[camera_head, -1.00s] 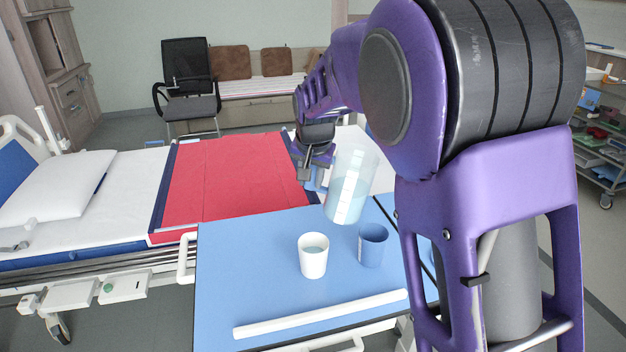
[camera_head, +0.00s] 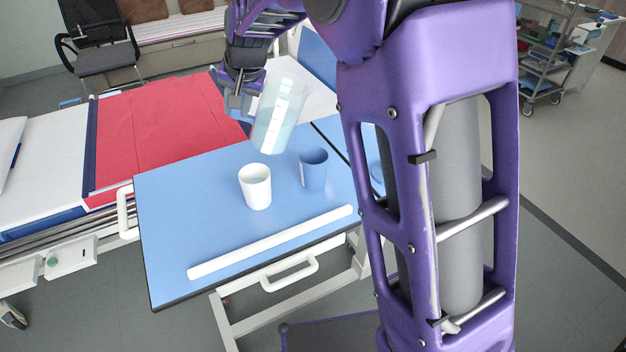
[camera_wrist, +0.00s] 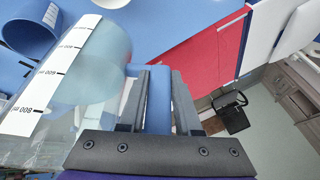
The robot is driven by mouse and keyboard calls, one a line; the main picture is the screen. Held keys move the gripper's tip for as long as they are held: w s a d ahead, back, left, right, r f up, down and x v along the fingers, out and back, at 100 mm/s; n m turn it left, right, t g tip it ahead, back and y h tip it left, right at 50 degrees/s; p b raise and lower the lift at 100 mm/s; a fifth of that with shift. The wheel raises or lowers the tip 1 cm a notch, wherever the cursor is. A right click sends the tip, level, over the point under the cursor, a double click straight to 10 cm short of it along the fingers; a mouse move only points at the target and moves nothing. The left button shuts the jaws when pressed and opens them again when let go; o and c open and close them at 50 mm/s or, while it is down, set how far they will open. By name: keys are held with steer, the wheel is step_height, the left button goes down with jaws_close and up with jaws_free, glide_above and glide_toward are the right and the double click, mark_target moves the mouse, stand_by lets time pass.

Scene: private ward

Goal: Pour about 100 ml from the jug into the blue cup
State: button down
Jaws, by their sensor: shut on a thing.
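The clear jug (camera_head: 278,118) has a white measuring strip and holds pale liquid. It hangs above the far part of the blue tabletop, leaning in the head view. My gripper (camera_head: 240,104) is shut on its blue handle (camera_wrist: 158,100), which shows between the two fingers in the wrist view. The blue cup (camera_head: 313,172) stands upright on the table, below and right of the jug and apart from it. It also shows at the top left of the wrist view (camera_wrist: 28,32). Its inside bottom is hidden in the head view. No stream of liquid shows.
A white cup (camera_head: 255,190) with something pale inside stands left of the blue cup. A white bar (camera_head: 270,243) lies along the near edge of the table (camera_head: 180,215). A bed with a red cover (camera_head: 160,130) is at the left. The table's left part is clear.

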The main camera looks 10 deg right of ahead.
steer(key=shift+a+r+b, duration=0.1)
steer(key=shift+r+b, duration=0.05)
steer(key=shift+b, duration=0.35)
steer(key=shift+r, duration=0.2)
steer(key=shift+a+r+t+y+b, duration=0.1)
steer(key=shift+r+t+y+b, duration=0.3)
steer(key=shift+y+b, duration=0.65)
stand_by(0.3)
steer(key=shift+b, duration=0.8)
steer(key=shift+r, duration=0.3)
steer(key=shift+r+m+y+b, duration=0.15)
steer(key=shift+m+y+b, duration=0.25)
steer(key=shift+b, duration=1.05)
steer(key=shift+r, duration=0.2)
steer(key=shift+y+b, duration=0.25)
steer(key=shift+b, duration=0.65)
steer(key=shift+r, duration=0.15)
